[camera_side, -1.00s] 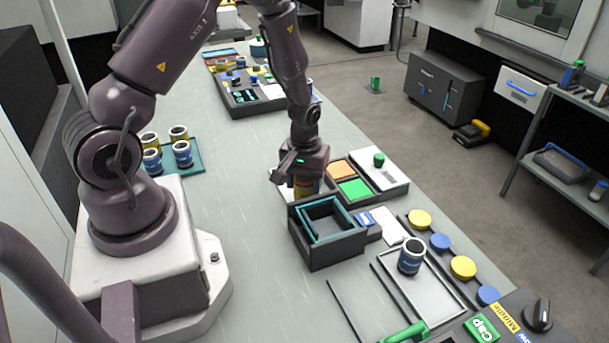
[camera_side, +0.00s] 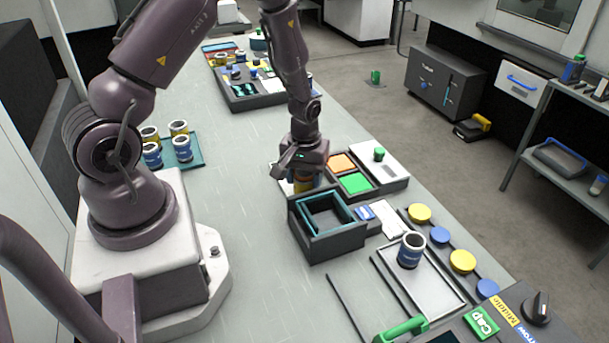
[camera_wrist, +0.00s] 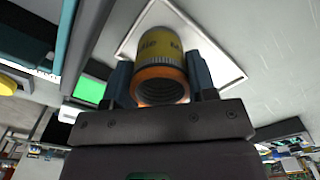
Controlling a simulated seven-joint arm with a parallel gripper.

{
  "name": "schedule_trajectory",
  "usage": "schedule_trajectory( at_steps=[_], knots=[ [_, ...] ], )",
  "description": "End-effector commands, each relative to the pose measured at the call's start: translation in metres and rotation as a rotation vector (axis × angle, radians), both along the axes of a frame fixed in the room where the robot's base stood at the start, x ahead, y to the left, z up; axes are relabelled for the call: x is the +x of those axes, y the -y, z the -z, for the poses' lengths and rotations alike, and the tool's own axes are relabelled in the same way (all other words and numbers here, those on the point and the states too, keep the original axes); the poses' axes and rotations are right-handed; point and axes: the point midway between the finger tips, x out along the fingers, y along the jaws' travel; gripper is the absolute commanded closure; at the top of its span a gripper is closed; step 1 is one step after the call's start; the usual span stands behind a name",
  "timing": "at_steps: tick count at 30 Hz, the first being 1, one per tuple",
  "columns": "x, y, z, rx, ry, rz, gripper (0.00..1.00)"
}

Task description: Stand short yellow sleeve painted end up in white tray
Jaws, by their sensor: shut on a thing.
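My gripper (camera_side: 304,172) points down, shut on the short yellow sleeve (camera_side: 304,185), which is partly hidden by the gripper and the dark box in front. In the wrist view the fingers of my gripper (camera_wrist: 160,76) press on both sides of the yellow sleeve (camera_wrist: 162,47). Its orange end with the open bore faces my palm, so that end is up. The white tray (camera_wrist: 214,56) lies under and around the sleeve's far end. In the side view only a strip of the tray (camera_side: 284,187) shows. I cannot tell whether the sleeve touches the tray floor.
A dark box with a teal-edged insert (camera_side: 325,240) stands close in front of my gripper. A holder with orange and green pads (camera_side: 355,184) is just right. A blue sleeve (camera_side: 411,250) stands on a grey tray. Several sleeves stand on a teal mat (camera_side: 190,162). The mid-bench is clear.

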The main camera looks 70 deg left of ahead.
Motion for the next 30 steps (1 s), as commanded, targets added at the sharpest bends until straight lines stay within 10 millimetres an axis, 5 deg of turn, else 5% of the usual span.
schedule_trajectory(
  at_steps=[9,10,14,19,22,30],
  knots=[
    [0.0004,-0.0002,0.0016,0.001,0.001,0.001,0.85],
    [0.0004,-0.0002,0.0015,0.001,0.001,0.001,0.46],
    [0.0004,-0.0002,0.0015,0.001,0.001,0.001,0.19],
    [0.0003,-0.0002,0.0016,0.001,0.001,0.0,0.19],
    [0.0,0.0,0.0019,0.0,0.0,0.0,0.02],
    [0.0001,-0.0001,0.0013,0.0,0.0,0.0,0.02]
  ],
)
